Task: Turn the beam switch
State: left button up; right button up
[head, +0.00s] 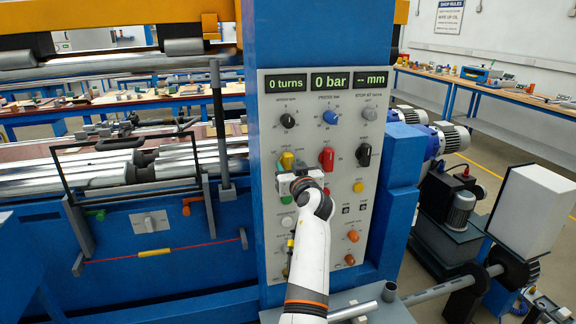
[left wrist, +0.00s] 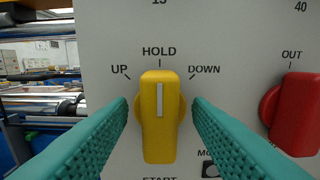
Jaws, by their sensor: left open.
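The beam switch is a yellow knob (left wrist: 159,140) on the grey control panel, marked UP, HOLD and DOWN. Its white line stands upright, pointing at HOLD. In the head view the yellow knob (head: 287,160) shows just above my left gripper (head: 294,172). In the left wrist view my left gripper (left wrist: 160,112) is open, with one teal finger on each side of the knob. Gaps show between the fingertips and the knob's grip. My right gripper is not in view.
A red knob (left wrist: 297,113) marked OUT sits right of the yellow one; it also shows in the head view (head: 327,158). A black knob (head: 363,154) is further right. Displays (head: 330,82) top the panel. A black-framed guard (head: 128,160) stands left.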

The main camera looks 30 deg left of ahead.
pick_arm(q)
jog(key=shift+d+r, duration=0.1)
jog(key=shift+d, duration=0.05)
jog(key=shift+c, duration=0.4)
jog(key=shift+s, duration=0.1)
jog(key=c, duration=0.9)
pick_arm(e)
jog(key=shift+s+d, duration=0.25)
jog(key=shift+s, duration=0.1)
